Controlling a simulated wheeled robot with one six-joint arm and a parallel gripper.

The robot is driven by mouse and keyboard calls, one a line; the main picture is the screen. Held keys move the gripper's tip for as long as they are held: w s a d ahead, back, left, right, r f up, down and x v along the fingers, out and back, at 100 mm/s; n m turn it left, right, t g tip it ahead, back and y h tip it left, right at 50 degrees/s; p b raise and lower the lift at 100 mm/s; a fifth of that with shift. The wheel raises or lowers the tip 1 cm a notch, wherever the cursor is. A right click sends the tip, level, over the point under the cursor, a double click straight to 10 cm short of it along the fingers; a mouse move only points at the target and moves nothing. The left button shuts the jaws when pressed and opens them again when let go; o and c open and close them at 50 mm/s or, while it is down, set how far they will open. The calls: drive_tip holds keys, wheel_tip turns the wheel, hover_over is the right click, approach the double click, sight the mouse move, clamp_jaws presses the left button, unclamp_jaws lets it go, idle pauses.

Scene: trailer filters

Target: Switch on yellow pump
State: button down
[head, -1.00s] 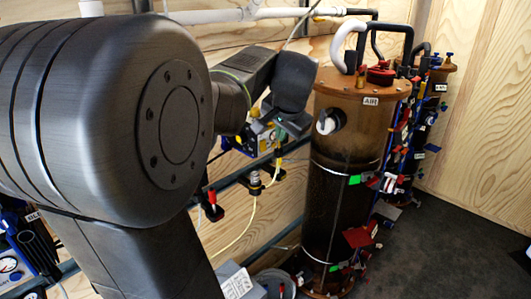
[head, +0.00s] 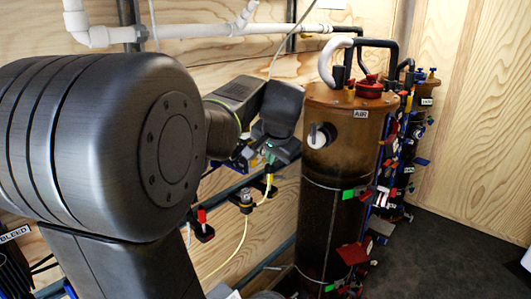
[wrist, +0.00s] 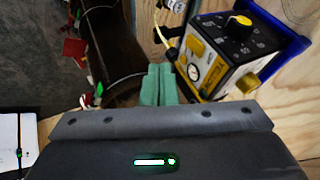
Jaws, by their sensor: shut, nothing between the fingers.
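The yellow pump (wrist: 213,68) is a black-topped box with yellow sides in the wrist view. It has a black dial with a yellow pointer on top, a small round gauge and a yellow knob on its side. A blue bracket frames it against the wooden wall. My gripper (wrist: 158,84) shows as two green fingertips pressed together, empty, left of the pump and apart from it in the picture. In the head view my gripper (head: 268,152) is partly hidden by my wrist, and it covers most of the pump.
A tall brown cylinder (head: 325,215) labelled AIR stands right of my gripper, with valves and red and green tags. A second cylinder (head: 425,95) stands behind it. Below the pump is a fitting with a yellow cable (head: 238,245). The dark floor (head: 445,240) at right is clear.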

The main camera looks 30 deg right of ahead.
sight(257, 162)
drive_tip(key=w+f, duration=0.1)
drive_tip(key=w, duration=0.1)
drive_tip(key=w+f, duration=0.4)
drive_tip(key=w, duration=0.1)
drive_tip(key=shift+a+f, duration=0.15)
drive_tip(key=shift+a, duration=0.15)
drive_tip(key=shift+w+a+f+p, duration=0.1)
drive_tip(key=shift+w+p, duration=0.1)
drive_tip(key=shift+p, duration=0.1)
